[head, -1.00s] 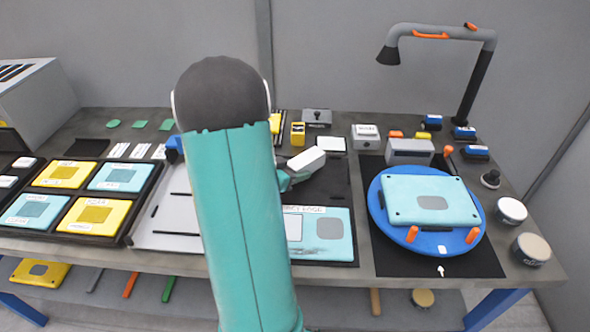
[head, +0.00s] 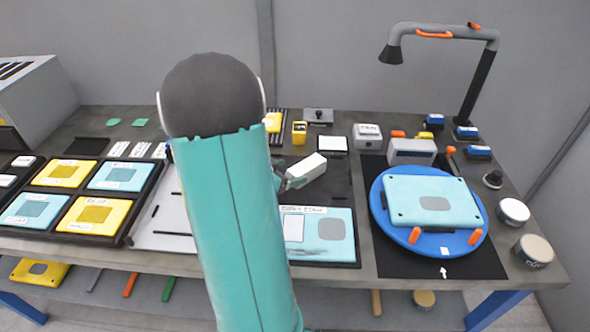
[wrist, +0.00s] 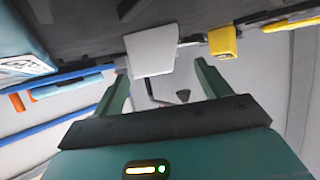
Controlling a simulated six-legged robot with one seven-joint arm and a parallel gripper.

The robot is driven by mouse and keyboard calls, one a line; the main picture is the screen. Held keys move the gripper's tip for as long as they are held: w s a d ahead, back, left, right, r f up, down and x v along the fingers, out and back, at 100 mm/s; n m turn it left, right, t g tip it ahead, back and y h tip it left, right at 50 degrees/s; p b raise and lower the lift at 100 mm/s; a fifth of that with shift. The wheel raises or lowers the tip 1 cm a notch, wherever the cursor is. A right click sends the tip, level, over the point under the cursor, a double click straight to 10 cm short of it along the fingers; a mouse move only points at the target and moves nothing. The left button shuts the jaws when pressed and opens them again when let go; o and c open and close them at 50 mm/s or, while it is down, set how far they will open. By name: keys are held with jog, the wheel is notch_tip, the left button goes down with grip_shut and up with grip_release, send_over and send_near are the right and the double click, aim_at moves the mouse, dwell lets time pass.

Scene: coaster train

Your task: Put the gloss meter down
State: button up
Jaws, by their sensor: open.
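A white block-shaped device (head: 308,168), which I take to be the gloss meter, is at the tips of my gripper (head: 290,180) over the dark mat in the middle of the bench. In the wrist view the pale device (wrist: 152,48) lies between the two green fingers of my gripper (wrist: 160,70). The fingers are spread, with a visible gap on the right side. I cannot tell whether its underside touches the mat. My arm hides part of the bench left of it.
A teal panel (head: 330,250) lies in front of the device. To the right, a blue turntable (head: 385,225) carries another teal panel. A grey box (head: 412,152), a white box (head: 367,136) and a yellow block (head: 299,133) stand behind. The dark mat (head: 335,185) beside the device is bare.

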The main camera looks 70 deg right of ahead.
jog(key=v, duration=0.8)
jog(key=shift+w+a+r, duration=0.1)
jog(key=shift+a+r, duration=0.2)
jog(key=shift+r, duration=0.05)
jog(key=w+a+r+n+t, duration=0.35)
jog(key=w+t, duration=0.25)
jog(key=w, duration=0.3)
jog(key=w+a+r+n+t, duration=0.35)
jog(key=w+t, duration=0.25)
jog(key=w, duration=0.3)
jog(key=w+a+r+n+t+y, duration=0.3)
jog(key=w+a+n, duration=0.1)
jog(key=a, duration=0.5)
jog(key=w+a+r+n+t+y, duration=0.3)
jog(key=w+a+r+n+y, duration=0.1)
jog(key=a, duration=0.6)
jog(key=s+a+n+y, duration=0.4)
jog(key=a+n, duration=0.1)
jog(key=a, duration=0.6)
jog(key=s+a+f+n+g, duration=0.1)
jog(key=s+a+n+g, duration=0.3)
jog(key=s, duration=0.8)
jog(key=shift+s+a+g, duration=0.3)
jog(key=shift+a+g, duration=0.3)
jog(key=shift+a, duration=0.05)
